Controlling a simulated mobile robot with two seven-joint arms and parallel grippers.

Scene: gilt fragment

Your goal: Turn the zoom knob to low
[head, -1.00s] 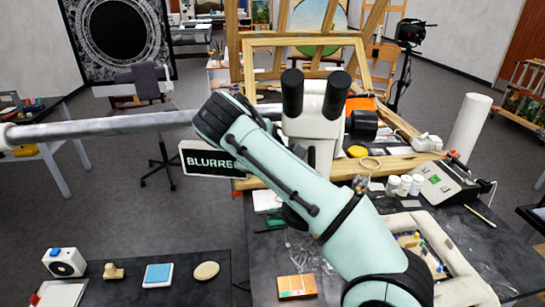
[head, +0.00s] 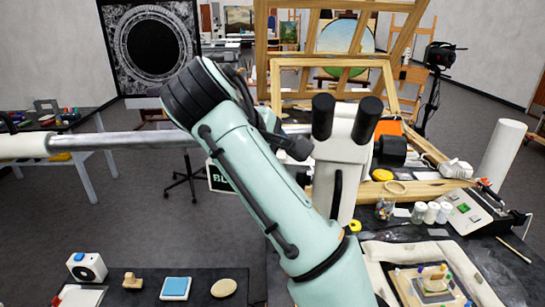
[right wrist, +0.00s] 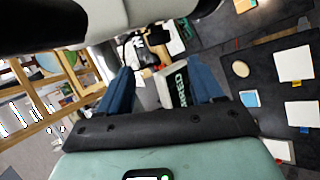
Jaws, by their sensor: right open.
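The white microscope (head: 338,155) with two black eyepieces stands on a boom at the middle of the head view. A small dark part (head: 304,179) shows at its left side, partly behind my arm; I cannot tell whether it is the zoom knob. A dark sign (head: 219,178) hangs left of the microscope, mostly hidden by my right arm; part of its lettering shows between my fingers in the right wrist view (right wrist: 180,85). My right gripper (right wrist: 162,87) is open and empty, its blue fingers apart. A white body, likely the microscope, fills the top of that view. My left gripper is not in view.
A grey boom pole (head: 120,140) crosses from the left. Wooden frames (head: 330,65) stand behind the microscope. White jars (head: 432,212) and a control box (head: 470,212) are at right. Small items, including a blue pad (head: 176,288), lie on the dark front-left table.

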